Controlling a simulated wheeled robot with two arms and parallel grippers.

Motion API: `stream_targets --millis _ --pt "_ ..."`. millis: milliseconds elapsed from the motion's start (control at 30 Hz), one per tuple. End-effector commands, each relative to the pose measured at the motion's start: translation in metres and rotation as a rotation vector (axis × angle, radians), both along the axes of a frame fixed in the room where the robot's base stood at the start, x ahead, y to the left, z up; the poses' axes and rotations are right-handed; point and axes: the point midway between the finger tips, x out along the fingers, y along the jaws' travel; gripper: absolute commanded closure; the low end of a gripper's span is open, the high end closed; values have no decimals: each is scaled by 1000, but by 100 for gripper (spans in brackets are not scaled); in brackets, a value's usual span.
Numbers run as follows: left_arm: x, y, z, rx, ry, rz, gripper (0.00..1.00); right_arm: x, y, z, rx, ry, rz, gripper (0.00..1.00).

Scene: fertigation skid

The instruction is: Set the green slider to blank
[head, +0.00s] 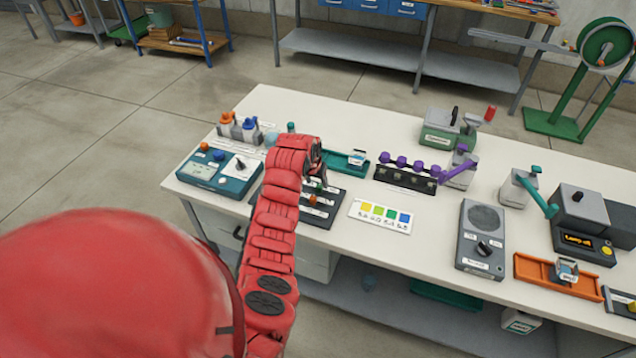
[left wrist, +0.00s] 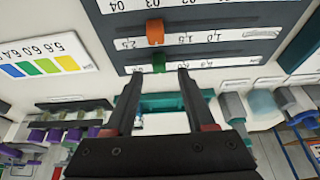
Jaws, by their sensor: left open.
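The dark slider panel (head: 333,214) lies on the white bench, partly hidden behind my left arm. Its green slider (left wrist: 159,62) is a small knob on a labelled track, seen upside down in the left wrist view; it also shows in the head view (head: 318,187). My left gripper (left wrist: 157,74) is open, with its two dark fingertips apart on either side of the green slider's line, close to it. I cannot tell whether they touch it. The small track labels are too unclear to read fully. In the head view the gripper (head: 318,168) is mostly hidden by my red arm.
An orange slider (left wrist: 155,32) sits on the neighbouring track. A white colour chart card (head: 381,217) lies right of the panel, a teal box (head: 219,174) left. A teal tray (head: 346,161) and a purple-knobbed manifold (head: 405,180) stand behind.

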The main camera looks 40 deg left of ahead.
Motion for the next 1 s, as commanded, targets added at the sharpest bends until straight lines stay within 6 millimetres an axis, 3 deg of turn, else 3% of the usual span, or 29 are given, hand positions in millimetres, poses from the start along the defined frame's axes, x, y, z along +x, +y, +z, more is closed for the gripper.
stream_targets --millis 333,667,1000 --pt "12 2 -26 0 -2 0 45 0 0 6 0 0 0 100" --pt "12 2 -29 0 -1 -1 45 0 0 6 0 0 0 100" --pt "12 2 -29 0 -1 -1 100 0 0 6 0 0 0 100"
